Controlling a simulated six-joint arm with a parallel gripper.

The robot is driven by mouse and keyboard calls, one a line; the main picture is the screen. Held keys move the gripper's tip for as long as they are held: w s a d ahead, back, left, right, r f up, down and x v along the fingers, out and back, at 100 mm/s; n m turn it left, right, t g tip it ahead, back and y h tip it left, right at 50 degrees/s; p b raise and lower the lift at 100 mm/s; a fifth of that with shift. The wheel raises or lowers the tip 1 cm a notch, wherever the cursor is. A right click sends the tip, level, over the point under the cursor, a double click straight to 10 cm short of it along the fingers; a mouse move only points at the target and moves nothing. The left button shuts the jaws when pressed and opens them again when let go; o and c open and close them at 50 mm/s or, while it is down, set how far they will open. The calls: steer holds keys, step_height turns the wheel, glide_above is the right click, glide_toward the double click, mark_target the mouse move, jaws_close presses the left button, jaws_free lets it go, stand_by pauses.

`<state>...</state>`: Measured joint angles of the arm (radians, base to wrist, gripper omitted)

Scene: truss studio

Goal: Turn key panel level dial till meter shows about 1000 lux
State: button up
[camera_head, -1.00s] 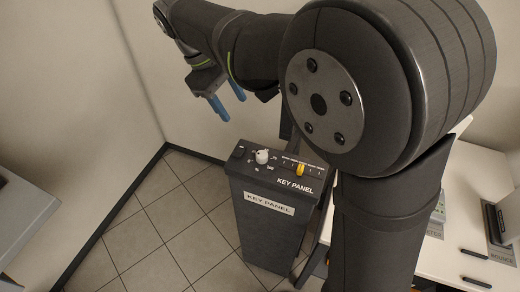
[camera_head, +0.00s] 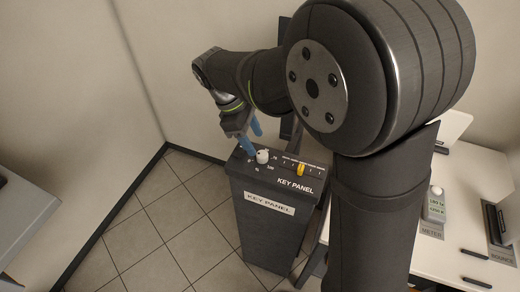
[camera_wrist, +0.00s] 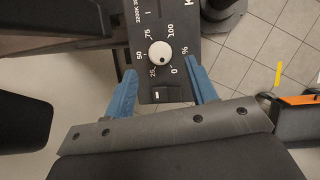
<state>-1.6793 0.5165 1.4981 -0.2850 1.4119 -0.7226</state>
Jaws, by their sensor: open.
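The key panel (camera_head: 262,222) is a dark box on a pedestal. On its top is a white round level dial (camera_head: 263,156). In the wrist view the dial (camera_wrist: 160,54) shows a percent scale from 0 to 100, with its dark mark at the lower side, between 25 and 0. My gripper (camera_head: 252,141) is open, its blue fingers just behind the dial. In the wrist view the fingers (camera_wrist: 160,88) straddle the panel below the dial, apart from it. The light meter (camera_head: 436,207) stands on the white table at right; its display is too small to read surely.
A yellow slider (camera_head: 300,169) sits on the panel right of the dial. The white table (camera_head: 462,185) holds a source area (camera_head: 502,254) and dark bars. Tiled floor is clear at left.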

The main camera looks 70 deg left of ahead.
mark_target(262, 154)
steer(key=x, duration=0.5)
steer(key=shift+f, duration=0.15)
steer(key=c, duration=1)
